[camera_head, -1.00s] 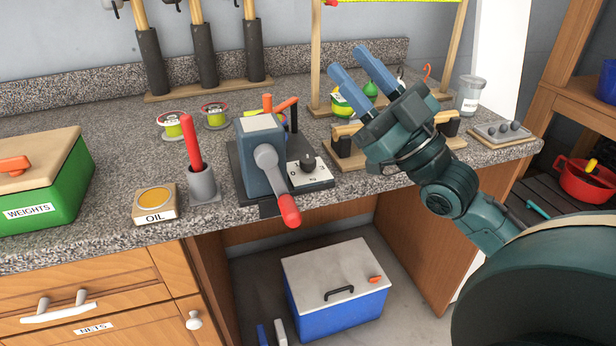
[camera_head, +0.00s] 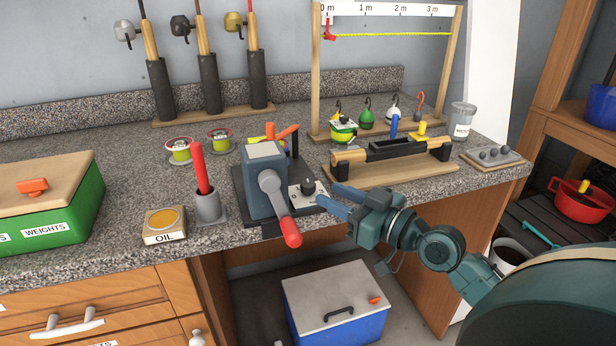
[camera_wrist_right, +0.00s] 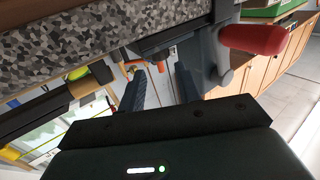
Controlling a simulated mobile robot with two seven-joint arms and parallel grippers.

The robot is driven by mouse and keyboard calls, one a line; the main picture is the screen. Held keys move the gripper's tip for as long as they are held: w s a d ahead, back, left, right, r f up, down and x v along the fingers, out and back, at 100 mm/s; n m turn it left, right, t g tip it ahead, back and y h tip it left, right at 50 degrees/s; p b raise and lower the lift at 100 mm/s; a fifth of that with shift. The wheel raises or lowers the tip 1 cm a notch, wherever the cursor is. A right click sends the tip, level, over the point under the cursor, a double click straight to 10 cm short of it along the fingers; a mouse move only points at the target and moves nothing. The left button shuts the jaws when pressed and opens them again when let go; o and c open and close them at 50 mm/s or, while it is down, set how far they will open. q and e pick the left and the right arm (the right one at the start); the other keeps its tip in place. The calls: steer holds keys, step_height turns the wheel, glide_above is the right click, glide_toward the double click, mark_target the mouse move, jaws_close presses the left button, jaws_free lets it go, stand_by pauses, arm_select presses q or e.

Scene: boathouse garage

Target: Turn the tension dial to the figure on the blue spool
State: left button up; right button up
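The tension dial is a black knob (camera_head: 307,186) on a white plate, on the right side of the grey-blue winder (camera_head: 262,175). Its pointer setting is too small to read. My right gripper (camera_head: 330,196) is open and empty just right of the dial, its blue fingers pointing at it and apart from it. In the right wrist view, the open fingers (camera_wrist_right: 160,88) show near the winder's red crank handle (camera_wrist_right: 255,38). Two yellow-green spools (camera_head: 180,150) (camera_head: 219,140) stand behind left of the winder. I see no clearly blue spool. My left gripper is out of view.
The crank handle (camera_head: 290,232) juts over the counter's front edge. A grey cup with a red stick (camera_head: 207,207) and an oil box (camera_head: 164,226) stand left. A wooden stand with a black holder (camera_head: 395,165) is close behind my right gripper.

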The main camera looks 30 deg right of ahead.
mark_target(312, 186)
steer(key=p+x, duration=0.1)
steer(key=x, duration=0.5)
steer(key=shift+a, duration=0.1)
steer(key=shift+w+a, duration=0.15)
steer(key=shift+w, duration=0.35)
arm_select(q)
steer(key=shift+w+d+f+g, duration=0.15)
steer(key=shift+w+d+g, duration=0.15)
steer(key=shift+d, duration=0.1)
arm_select(e)
steer(key=shift+c, duration=0.4)
